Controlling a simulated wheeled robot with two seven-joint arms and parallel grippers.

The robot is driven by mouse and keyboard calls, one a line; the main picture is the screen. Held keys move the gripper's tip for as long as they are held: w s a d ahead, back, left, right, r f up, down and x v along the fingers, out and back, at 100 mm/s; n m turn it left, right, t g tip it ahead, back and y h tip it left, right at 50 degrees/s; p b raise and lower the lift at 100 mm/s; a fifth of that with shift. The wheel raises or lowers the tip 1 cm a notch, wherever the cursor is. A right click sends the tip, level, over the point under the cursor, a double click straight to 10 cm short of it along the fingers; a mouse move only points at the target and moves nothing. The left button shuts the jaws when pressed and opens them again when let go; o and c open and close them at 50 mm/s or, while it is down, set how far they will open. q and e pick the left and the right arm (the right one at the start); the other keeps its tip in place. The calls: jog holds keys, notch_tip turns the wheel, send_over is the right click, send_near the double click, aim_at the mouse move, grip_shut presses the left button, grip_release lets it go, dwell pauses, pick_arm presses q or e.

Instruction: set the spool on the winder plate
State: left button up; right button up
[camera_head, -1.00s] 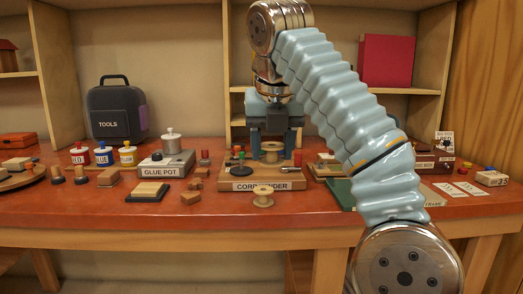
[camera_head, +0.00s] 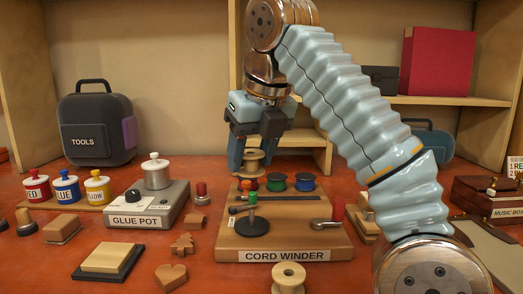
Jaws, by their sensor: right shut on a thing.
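My right gripper (camera_head: 255,150) points down and is shut on a pale wooden spool (camera_head: 254,160). It holds the spool above the back part of the wooden cord winder (camera_head: 325,240). The black round winder plate (camera_head: 250,228) lies at the winder's front left, with a green-topped upright pin on it. The held spool is apart from the plate, behind and above it. A second, similar spool (camera_head: 288,278) stands on the table in front of the winder. My left gripper is not in view.
Red, green (camera_head: 276,181) and blue (camera_head: 305,182) pieces sit along the winder's back. A red-handled crank (camera_head: 337,214) is at its right. The glue pot (camera_head: 150,202) stands to the left, with small wooden shapes (camera_head: 182,245) between. My right arm covers part of the right side.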

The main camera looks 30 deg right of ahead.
aim_at(253, 211)
jog(key=shift+s+d+f, duration=0.1)
jog(key=shift+f, duration=0.35)
notch_tip(253, 211, down, 4)
jog(key=shift+r+b, duration=0.1)
jog(key=shift+b, duration=0.45)
jog(key=shift+f+b, duration=0.35)
jog(key=shift+f, duration=0.2)
jog(key=shift+p, duration=0.5)
jog(key=shift+f, duration=0.4)
dwell(0.8)
jog(key=shift+f, duration=0.25)
jog(key=shift+f+b, duration=0.65)
jog(key=shift+f, duration=0.55)
dwell(1.2)
dwell(0.6)
